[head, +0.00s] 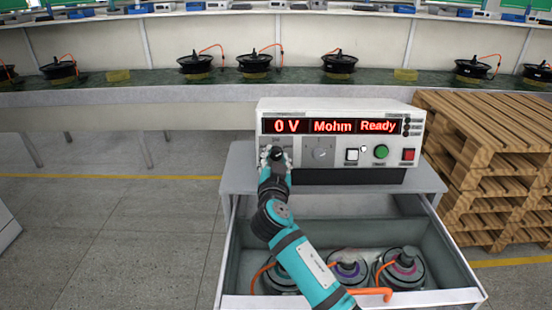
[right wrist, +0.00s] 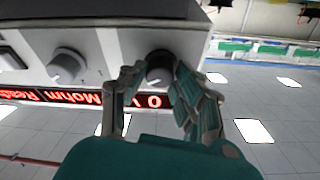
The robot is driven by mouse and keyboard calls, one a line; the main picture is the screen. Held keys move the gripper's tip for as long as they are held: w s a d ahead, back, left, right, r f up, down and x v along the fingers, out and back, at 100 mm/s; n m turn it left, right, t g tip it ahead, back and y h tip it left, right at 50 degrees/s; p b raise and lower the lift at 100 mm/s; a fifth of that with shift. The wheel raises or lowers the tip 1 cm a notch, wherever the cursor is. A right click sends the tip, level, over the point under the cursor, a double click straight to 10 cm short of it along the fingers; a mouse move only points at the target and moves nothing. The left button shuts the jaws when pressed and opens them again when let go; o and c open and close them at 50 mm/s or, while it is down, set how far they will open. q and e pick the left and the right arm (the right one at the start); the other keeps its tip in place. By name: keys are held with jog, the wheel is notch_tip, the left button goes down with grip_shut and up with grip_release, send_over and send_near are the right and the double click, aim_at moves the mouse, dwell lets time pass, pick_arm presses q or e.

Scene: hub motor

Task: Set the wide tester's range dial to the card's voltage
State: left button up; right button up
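The wide tester (head: 340,107) is a pale box whose red display reads "0 V", "Mohm" and "Ready". A second dial (head: 321,153) is under "Mohm" and also shows in the right wrist view (right wrist: 68,67). No card is recognisable. My left gripper is out of view.
The tester stands on a grey cabinet (head: 238,178) with an open drawer (head: 456,258) holding several hub motors. Stacked wooden pallets (head: 490,140) stand close at the right. A white button (head: 352,156), green button (head: 381,151) and red switch (head: 408,155) sit right of the dials.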

grip_shut()
jog(key=shift+n, duration=0.4)
jog(key=shift+d+r+n+y+p, duration=0.1)
jog(key=shift+n+y+p, duration=0.3)
jog(key=shift+n, duration=0.8)
jog(key=n+y+p, duration=0.1)
jog(key=n+p, duration=0.1)
jog(key=n, duration=0.2)
jog(key=shift+r, duration=0.2)
jog(key=n+g+y+p, duration=0.1)
jog(key=n+p, duration=0.4)
jog(key=n+g+y+p, duration=0.1)
jog(key=n+p, duration=0.4)
jog(key=n+g+p, duration=0.1)
jog(key=n+p, duration=0.4)
jog(key=shift+w+d+r+y, duration=0.1)
jog(key=shift+r+y, duration=0.15)
jog(key=shift+y, duration=0.15)
jog(key=shift+f+n+g+p, duration=0.1)
jog(key=shift+n+g+p, duration=0.3)
jog(key=shift+n+p, duration=0.65)
jog(key=shift+f+n+h, duration=0.1)
jog(key=shift+n+h, duration=0.2)
jog(key=shift+n, duration=0.65)
jog(key=shift+f, duration=0.1)
